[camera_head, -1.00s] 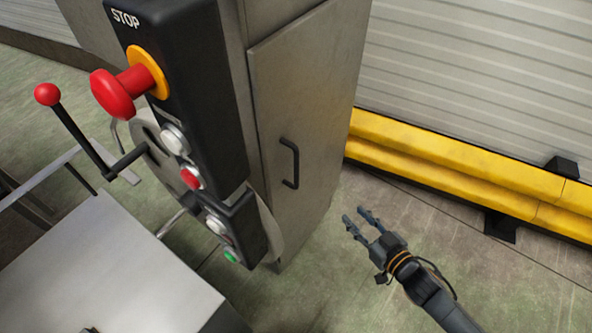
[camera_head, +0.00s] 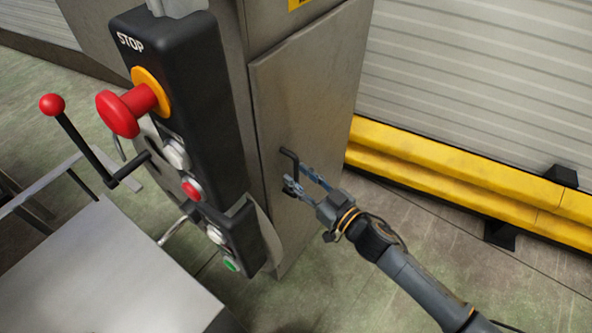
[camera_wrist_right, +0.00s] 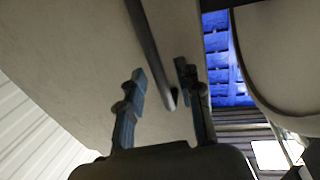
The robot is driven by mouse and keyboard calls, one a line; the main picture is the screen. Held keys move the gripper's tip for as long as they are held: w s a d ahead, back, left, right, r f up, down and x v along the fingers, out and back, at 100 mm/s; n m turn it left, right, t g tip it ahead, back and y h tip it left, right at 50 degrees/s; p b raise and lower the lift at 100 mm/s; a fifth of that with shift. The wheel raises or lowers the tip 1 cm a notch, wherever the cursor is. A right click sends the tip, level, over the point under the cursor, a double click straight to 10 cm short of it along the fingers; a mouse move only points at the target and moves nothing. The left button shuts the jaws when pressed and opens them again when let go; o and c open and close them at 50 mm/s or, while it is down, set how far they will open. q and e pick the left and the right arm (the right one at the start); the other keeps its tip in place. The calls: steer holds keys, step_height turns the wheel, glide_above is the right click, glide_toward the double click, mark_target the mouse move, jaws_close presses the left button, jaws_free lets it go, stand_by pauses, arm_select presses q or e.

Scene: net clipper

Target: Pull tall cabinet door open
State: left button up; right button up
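The tall grey cabinet door (camera_head: 315,95) is shut, with a dark vertical bar handle (camera_head: 287,157) near its left edge. My right gripper (camera_head: 302,181) is at the lower part of the handle, its fingers open. In the right wrist view the handle (camera_wrist_right: 150,50) runs down between the two spread fingertips (camera_wrist_right: 162,85), closer to the right finger. I cannot tell whether either finger touches it. In the head view the fingers partly hide the handle's lower end. My left gripper is not in view.
A black control panel (camera_head: 200,120) with a red stop button (camera_head: 125,110) juts out left of the door. A red-knobbed lever (camera_head: 52,104) and a grey table (camera_head: 110,275) are further left. A yellow barrier (camera_head: 450,175) runs along the right; floor lies between.

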steer(key=shift+x, duration=0.9)
steer(key=shift+c, duration=0.2)
jaws_close()
